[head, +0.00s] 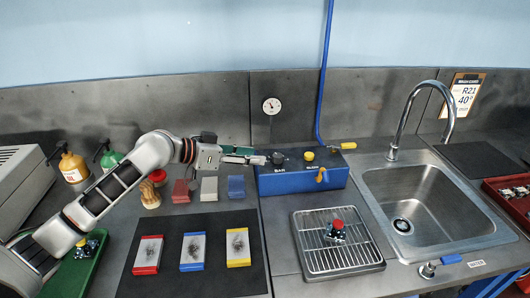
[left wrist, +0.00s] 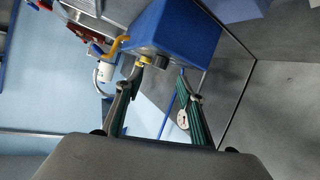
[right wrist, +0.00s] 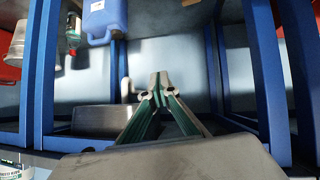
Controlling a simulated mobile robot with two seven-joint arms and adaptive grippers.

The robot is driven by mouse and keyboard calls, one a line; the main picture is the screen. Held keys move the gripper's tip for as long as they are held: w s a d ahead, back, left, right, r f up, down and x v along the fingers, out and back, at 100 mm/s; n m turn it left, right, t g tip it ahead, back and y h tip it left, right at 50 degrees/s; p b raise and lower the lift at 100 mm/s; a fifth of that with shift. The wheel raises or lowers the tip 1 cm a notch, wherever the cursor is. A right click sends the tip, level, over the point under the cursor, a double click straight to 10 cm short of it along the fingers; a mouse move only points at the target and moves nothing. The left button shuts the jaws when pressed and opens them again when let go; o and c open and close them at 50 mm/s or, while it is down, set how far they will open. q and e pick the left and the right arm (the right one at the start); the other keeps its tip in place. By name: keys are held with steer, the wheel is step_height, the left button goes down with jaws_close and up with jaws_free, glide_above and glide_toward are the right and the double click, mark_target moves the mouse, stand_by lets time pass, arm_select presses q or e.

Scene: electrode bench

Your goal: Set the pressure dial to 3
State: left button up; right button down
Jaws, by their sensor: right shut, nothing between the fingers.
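The blue pressure box (head: 300,182), marked BAR, stands at the back of the bench, left of the sink. A black dial knob (head: 277,158) and a yellow knob (head: 309,156) sit on its top. My left gripper (head: 258,158) is open just left of the black knob. In the left wrist view the black knob (left wrist: 161,62) appears between the spread fingertips (left wrist: 161,72), apart from them as far as I can tell. The dial's number marks are too small to read. My right gripper (right wrist: 158,78) is shut and empty, away from the bench top.
A round gauge (head: 271,105) stands behind the box. A yellow-handled valve (head: 321,175) is on the box's front. A wire rack (head: 338,258), a sink (head: 420,200) and a black mat (head: 195,278) with colored blocks lie around. Blue frame posts (right wrist: 268,80) surround my right gripper.

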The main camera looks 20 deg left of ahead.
mark_target(275, 156)
arm_select(q)
steer(key=shift+m, duration=0.6)
steer(key=p+x, duration=0.1)
steer(key=x, duration=0.7)
steer(key=shift+r, duration=0.2)
jaws_close()
